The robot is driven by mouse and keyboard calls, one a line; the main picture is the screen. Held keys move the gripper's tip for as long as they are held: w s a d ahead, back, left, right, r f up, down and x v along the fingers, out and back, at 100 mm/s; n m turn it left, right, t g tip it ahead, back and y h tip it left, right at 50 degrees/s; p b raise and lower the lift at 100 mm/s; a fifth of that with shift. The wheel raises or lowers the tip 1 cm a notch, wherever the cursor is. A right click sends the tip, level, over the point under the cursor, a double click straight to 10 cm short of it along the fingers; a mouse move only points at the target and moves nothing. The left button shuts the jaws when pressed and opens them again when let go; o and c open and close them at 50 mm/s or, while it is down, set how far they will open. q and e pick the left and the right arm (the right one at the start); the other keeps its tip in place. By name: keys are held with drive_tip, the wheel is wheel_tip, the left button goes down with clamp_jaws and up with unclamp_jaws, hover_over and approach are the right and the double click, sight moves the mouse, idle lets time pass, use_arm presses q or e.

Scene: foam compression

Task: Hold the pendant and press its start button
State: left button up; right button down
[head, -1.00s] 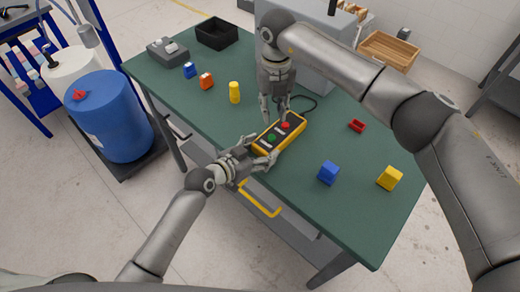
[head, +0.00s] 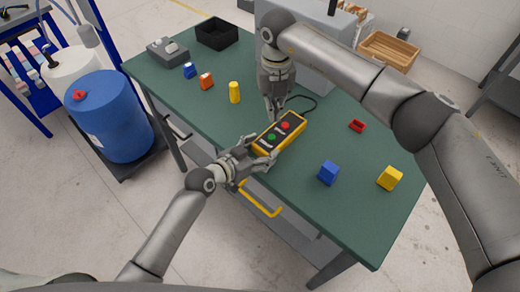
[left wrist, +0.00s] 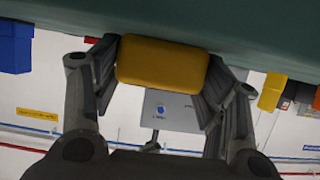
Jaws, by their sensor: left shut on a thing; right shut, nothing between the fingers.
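The yellow pendant (head: 279,132) has a dark face with a green button (head: 271,137) and a red button (head: 286,125). It lies at the middle of the green table. My left gripper (head: 263,156) is shut on its near end, and the left wrist view shows the pendant's yellow end (left wrist: 162,63) between the two fingers. My right gripper (head: 272,118) is shut and empty, pointing down just beside the pendant's upper left side. I cannot tell whether it touches the pendant.
A blue block (head: 328,173), a yellow block (head: 389,178) and a red part (head: 357,126) lie to the right on the green table (head: 330,230). A yellow bottle-shaped piece (head: 234,92) and an orange piece (head: 206,82) stand to the left. A grey machine (head: 320,70) stands behind.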

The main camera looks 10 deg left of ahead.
sight(274, 135)
idle(0.5)
drive_tip(key=shift+w+d+f+t+y, duration=0.15)
drive_tip(key=shift+f+t+y, duration=0.6)
drive_tip(key=shift+f+y, duration=0.6)
drive_tip(key=shift+w+f+t+y, duration=0.15)
drive_tip(key=shift+f+t+y, duration=0.65)
drive_tip(key=shift+f+y, duration=0.5)
drive_tip(key=shift+w+d+f+t+y, duration=0.15)
drive_tip(key=shift+f+t+y, duration=0.6)
drive_tip(key=shift+f+y, duration=0.6)
drive_tip(key=shift+f, duration=0.1)
